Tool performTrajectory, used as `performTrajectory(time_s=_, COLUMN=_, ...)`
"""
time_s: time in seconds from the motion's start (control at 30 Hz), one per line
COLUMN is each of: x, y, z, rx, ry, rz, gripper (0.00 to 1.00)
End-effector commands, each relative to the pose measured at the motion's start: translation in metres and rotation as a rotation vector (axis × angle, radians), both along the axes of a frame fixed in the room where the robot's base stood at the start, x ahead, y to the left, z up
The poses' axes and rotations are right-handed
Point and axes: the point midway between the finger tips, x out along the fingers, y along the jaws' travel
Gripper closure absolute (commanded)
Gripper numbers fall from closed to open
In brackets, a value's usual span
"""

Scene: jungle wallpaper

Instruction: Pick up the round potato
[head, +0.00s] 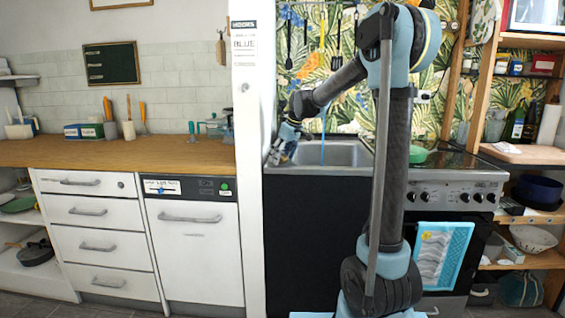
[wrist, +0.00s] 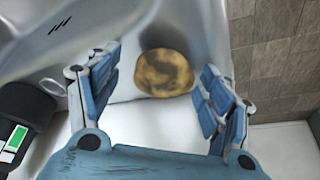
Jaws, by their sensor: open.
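The round potato (wrist: 164,73) shows in the wrist view as a yellow-brown ball with dark patches. It rests on a pale, smooth surface, between and slightly beyond the fingertips of my gripper (wrist: 160,88). The blue fingers stand open on either side of it, and I see no clear contact. In the head view, my gripper (head: 284,148) is at the left edge of the sink (head: 345,154), pointing down. The potato cannot be made out in the head view.
A wooden counter (head: 120,153) with utensils and jars lies to the left, past a white post (head: 250,230). A stove (head: 455,175) with a green pan (head: 420,153) stands on the right. In the wrist view, a dark object with a green label (wrist: 18,135) sits at the left.

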Motion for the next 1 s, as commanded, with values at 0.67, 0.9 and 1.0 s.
performTrajectory(time_s=0.67, x=0.000, y=0.000, z=0.000, rx=0.000, ry=0.000, rz=0.000, gripper=0.77)
performTrajectory(time_s=0.9, x=0.000, y=0.000, z=0.013, rx=0.000, ry=0.000, rz=0.000, gripper=0.77)
performTrajectory(time_s=1.0, x=0.000, y=0.000, z=0.028, rx=0.000, ry=0.000, rz=0.000, gripper=0.77)
